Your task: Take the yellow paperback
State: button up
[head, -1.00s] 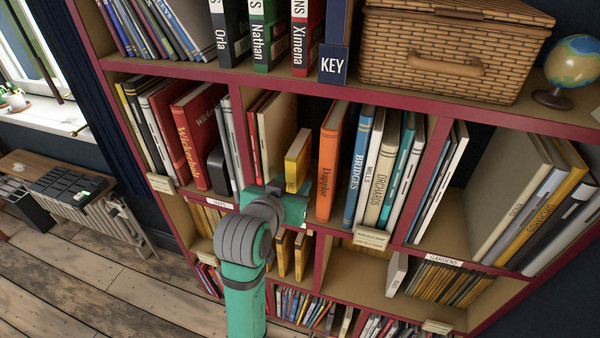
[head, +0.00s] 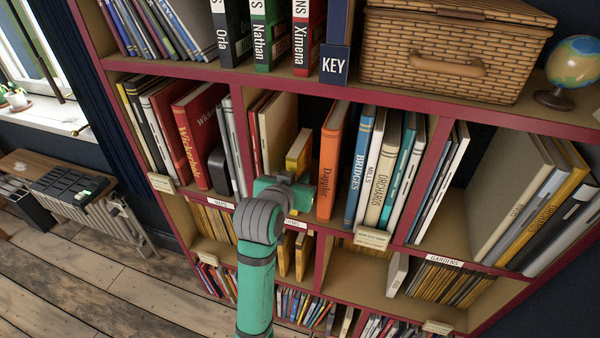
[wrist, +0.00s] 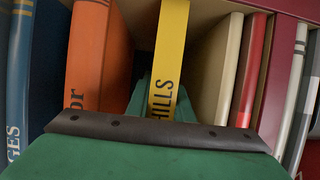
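The yellow paperback (head: 299,152) stands upright on the middle shelf, between a cream book and the orange book, with empty room beside it. Its spine, lettered "HILLS", shows in the wrist view (wrist: 169,60). My green gripper (head: 285,190) is in front of the lower part of the paperback and hides it in the head view. In the wrist view my gripper (wrist: 165,100) faces the spine, with green finger parts on both sides of it. A gap shows between the left finger and the book, so the gripper looks open. The fingertips are not clearly visible.
The orange book (head: 331,160) stands close on one side and the cream book (head: 276,135) on the other. A dark red shelf board (head: 320,95) runs above. The wicker basket (head: 450,57) and the globe (head: 575,65) stand on the shelf above.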

grip_shut()
jog(key=shift+r, duration=0.2)
